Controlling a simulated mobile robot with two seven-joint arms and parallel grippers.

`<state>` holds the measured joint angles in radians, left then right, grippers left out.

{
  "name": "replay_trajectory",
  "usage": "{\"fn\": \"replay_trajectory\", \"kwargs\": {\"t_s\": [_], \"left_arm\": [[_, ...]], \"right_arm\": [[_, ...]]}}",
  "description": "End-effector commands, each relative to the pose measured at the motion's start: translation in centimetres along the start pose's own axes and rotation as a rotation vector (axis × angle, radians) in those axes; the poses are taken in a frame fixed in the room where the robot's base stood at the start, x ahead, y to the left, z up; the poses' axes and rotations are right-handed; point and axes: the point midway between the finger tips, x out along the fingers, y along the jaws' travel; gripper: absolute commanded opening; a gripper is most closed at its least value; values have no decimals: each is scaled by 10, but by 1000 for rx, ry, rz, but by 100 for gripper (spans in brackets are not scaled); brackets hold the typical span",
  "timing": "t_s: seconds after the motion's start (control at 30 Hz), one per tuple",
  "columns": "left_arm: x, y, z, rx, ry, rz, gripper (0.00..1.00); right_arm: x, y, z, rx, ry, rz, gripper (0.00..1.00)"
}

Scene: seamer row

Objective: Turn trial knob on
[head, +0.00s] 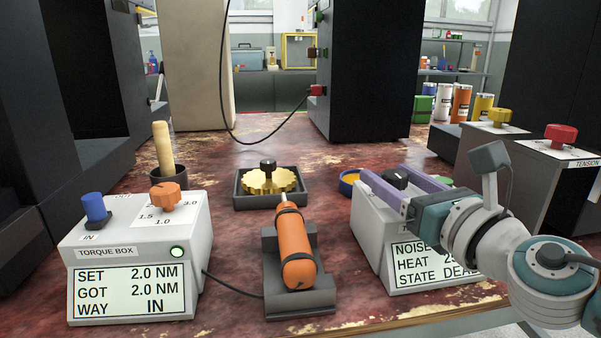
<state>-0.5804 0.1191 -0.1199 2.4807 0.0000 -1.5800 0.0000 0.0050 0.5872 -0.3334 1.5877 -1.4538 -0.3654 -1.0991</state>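A pale box (370,222) stands at the right of the bench. Its screen (408,266) reads NOISE, HEAT and STATE DEAD, partly covered by my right arm. A black knob (397,177) sits on its top; I take it for the trial knob, but no label for it is readable. My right gripper (386,173) reaches in from the right, its two purple fingers spread on either side of the black knob. The fingers look apart, with a small gap at the left; contact on the right side is unclear. My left gripper is out of view.
A torque box (140,238) with blue and orange knobs stands left, its green lamp lit. An orange tool (296,245) rests in a dark cradle mid-bench. Behind it, a tray (242,203) holds a brass gear. A tension box (555,170) with a red knob stands right.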

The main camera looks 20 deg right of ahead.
Motion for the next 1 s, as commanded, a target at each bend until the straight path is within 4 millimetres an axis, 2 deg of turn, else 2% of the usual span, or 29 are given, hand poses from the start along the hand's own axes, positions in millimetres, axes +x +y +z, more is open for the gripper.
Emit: {"fn": "replay_trajectory", "kwargs": {"t_s": [0.07,0.53,0.77,1.0], "left_arm": [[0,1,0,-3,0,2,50],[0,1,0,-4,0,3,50],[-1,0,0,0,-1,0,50],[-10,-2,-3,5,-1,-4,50]], "right_arm": [[0,0,0,0,0,0,54],[0,0,0,0,0,0,1],[0,0,0,0,0,-4,0],[0,0,2,3,1,-65,0]]}}
